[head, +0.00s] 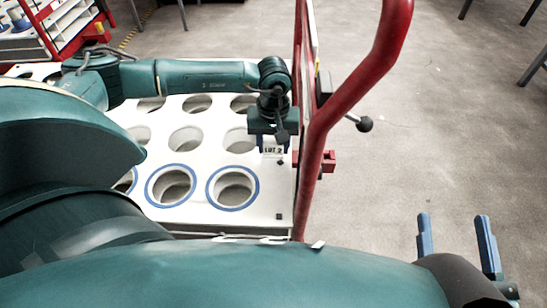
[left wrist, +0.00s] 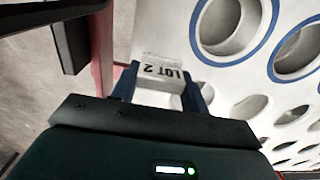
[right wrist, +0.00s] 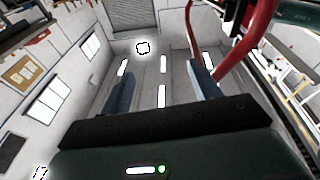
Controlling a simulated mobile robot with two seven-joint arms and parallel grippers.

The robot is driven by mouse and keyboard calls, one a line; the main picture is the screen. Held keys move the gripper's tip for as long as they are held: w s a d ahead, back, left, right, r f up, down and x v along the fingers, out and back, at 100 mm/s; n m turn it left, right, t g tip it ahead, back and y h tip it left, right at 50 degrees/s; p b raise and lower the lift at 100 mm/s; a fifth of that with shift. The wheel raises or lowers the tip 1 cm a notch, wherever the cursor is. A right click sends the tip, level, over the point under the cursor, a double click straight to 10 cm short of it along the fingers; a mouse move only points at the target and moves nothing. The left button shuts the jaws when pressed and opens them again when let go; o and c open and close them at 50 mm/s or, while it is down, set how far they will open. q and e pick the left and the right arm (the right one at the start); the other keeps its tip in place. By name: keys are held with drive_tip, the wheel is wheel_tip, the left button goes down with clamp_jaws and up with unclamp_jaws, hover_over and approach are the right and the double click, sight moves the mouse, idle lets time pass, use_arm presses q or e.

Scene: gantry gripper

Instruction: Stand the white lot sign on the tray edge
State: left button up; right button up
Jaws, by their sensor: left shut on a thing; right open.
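The white lot sign (head: 272,147), lettered "LOT 2", is between the fingers of my left gripper (head: 273,146). In the left wrist view the sign (left wrist: 160,72) shows its lettering upside down, with the blue fingers closed on its two sides. The white tray (head: 205,215) with round holes lies under the gripper, and the sign is close to its right edge. I cannot tell whether the sign touches the tray. My right gripper (head: 455,248) is open and empty, out over the floor at the lower right.
A red bent rail (head: 345,90) rises along the tray's right side, close to my left gripper. A lever with a black knob (head: 365,124) and a red bracket (head: 326,161) stick out there. Several holes, some blue-ringed, open in the tray.

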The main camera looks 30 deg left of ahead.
use_arm(q)
drive_tip(key=shift+f, duration=0.3)
wheel_tip(320, 180, down, 4)
drive_tip(key=shift+r+b, duration=0.1)
drive_tip(key=shift+b, duration=0.75)
drive_tip(key=shift+f, duration=0.8)
drive_tip(key=shift+r, duration=0.1)
drive_tip(key=shift+f+b, duration=0.2)
drive_tip(key=shift+b, duration=0.1)
drive_tip(key=o, duration=0.9)
drive_tip(key=shift+o, duration=0.2)
use_arm(e)
drive_tip(key=shift+w+r+n+t+y, duration=0.2)
drive_tip(key=shift+r+n+t+y, duration=0.1)
drive_tip(key=shift+r+y, duration=0.35)
